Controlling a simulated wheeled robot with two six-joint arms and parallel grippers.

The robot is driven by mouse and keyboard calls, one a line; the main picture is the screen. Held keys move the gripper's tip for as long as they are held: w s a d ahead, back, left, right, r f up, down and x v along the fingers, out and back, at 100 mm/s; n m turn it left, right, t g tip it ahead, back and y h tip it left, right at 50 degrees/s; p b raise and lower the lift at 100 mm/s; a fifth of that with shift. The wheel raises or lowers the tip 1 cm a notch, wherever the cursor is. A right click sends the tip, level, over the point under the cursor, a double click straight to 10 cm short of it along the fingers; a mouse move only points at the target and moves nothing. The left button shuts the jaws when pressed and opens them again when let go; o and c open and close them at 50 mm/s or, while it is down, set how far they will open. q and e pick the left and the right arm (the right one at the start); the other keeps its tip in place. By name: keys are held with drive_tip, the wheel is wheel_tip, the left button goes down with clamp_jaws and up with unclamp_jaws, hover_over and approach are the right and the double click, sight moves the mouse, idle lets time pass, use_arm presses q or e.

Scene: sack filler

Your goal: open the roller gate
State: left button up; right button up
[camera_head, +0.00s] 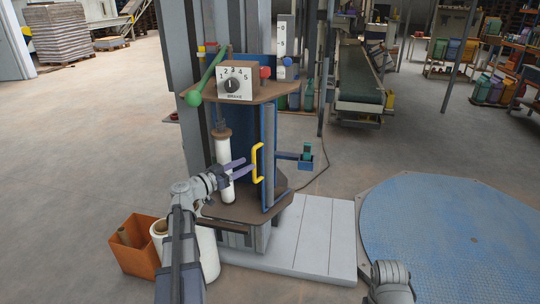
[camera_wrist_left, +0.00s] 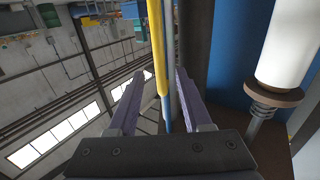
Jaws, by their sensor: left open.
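A white roller (camera_head: 223,157) stands left of the gate, close to my left fingers. A dial box (camera_head: 236,82) and a green-knobbed lever (camera_head: 208,80) sit above. An orange bin (camera_head: 138,258) is lower left. A blue round plate (camera_head: 460,240) lies at right.

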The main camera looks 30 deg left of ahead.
use_arm(q)
drive_tip(key=shift+x, duration=3.95)
clamp_jaws()
drive_tip(key=shift+s+d, duration=0.1)
